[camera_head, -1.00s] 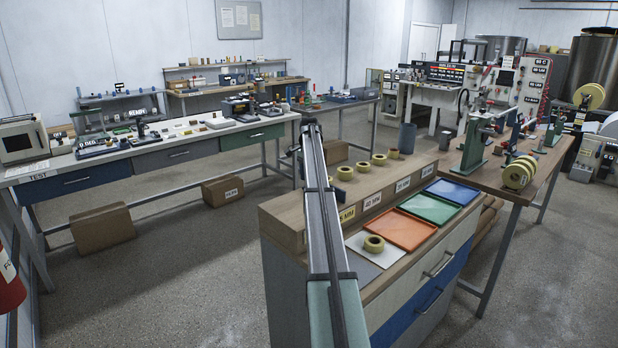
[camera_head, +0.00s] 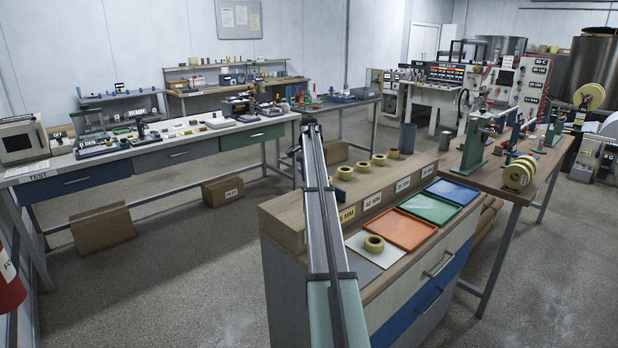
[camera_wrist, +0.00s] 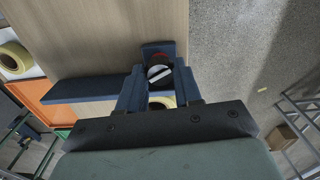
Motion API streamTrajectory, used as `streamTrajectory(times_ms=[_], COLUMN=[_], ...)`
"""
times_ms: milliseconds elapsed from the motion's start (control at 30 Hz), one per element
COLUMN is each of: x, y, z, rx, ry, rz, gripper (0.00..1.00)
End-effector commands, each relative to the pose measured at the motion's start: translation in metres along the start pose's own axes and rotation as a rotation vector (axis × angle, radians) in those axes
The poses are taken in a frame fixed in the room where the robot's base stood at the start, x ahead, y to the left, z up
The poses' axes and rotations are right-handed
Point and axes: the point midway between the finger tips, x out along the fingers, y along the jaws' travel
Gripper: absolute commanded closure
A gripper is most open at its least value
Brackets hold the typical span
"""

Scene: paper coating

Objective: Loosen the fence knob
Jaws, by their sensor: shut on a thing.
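In the wrist view the fence knob (camera_wrist: 158,73) is a dark round knob with a white stripe across its face and some red at its far edge. It sits by a dark blue block, and a dark blue bar (camera_wrist: 90,89), which looks like the fence, extends to the left over the wooden surface. My gripper (camera_wrist: 161,82) has its two blue fingers on either side of the knob and is shut on it. The exact finger contact is hard to see. I cannot make out the knob in the head view.
A pale yellow roll (camera_wrist: 162,102) shows between the fingers, below the knob. The wooden bench top (camera_wrist: 105,40) is bare above the bar. An orange tray (camera_head: 404,229) lies among other coloured trays; it also shows in the wrist view (camera_wrist: 38,107). Speckled floor lies right of the bench.

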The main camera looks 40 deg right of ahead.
Motion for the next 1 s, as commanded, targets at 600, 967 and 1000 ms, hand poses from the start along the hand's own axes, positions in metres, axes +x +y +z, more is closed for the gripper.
streamTrajectory(times_ms=[600,967,1000], x=[0.000,-0.010,-0.014], y=[0.000,-0.001,-0.001], z=[0.000,0.000,-0.001], rx=[-0.011,-0.011,-0.011], ry=[0.000,0.001,0.001], rz=[0.000,-0.001,-0.001], gripper=[0.40,0.40,0.40])
